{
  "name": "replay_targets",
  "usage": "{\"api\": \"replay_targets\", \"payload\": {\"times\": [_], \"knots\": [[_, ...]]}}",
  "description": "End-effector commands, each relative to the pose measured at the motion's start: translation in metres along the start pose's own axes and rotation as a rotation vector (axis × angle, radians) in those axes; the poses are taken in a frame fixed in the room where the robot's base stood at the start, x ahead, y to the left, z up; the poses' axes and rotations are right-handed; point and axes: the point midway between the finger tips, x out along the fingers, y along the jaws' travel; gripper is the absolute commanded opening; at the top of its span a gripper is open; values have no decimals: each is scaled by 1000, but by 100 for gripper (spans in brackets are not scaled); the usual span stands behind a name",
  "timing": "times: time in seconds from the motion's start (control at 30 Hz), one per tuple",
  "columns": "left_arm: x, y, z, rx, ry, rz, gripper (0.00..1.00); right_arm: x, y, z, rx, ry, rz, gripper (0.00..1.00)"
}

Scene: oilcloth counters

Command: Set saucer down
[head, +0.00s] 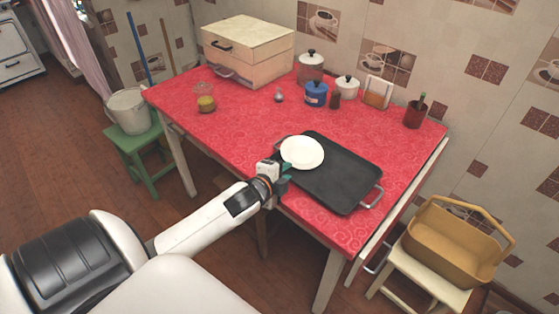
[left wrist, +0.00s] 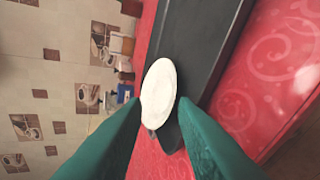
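The saucer (head: 302,152) is a round white plate over the left end of the black tray (head: 340,178), lying about flat. I cannot tell whether it rests fully on the tray. It also shows in the left wrist view (left wrist: 158,92), above the dark tray (left wrist: 200,40). My left gripper (head: 283,172) is at the saucer's near left rim. In the left wrist view its green fingers (left wrist: 160,112) stand apart on either side of the rim, with a gap between them, not clamped on it. My right gripper is not in view.
The tray lies on a red-covered table (head: 240,130). A yellow basket (head: 455,245) sits on a stool at right. The table's left part is mostly clear.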

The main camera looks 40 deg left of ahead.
Motion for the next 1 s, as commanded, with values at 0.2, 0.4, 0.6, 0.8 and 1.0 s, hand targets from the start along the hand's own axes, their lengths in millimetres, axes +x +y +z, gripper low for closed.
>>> {"api": "replay_targets", "payload": {"times": [0.2, 0.4, 0.6, 0.8, 1.0], "knots": [[-25, 0, 0, 1, 1, 0, 26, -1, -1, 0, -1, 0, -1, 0], [-29, 0, 0, 0, 1, 0, 26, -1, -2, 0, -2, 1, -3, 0], [-29, 0, 0, 0, 1, 1, 26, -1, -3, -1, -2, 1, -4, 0], [-29, 0, 0, 0, 1, 0, 26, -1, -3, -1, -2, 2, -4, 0], [-46, -34, 11, -165, 46, -108, 26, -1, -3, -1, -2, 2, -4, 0]]}}
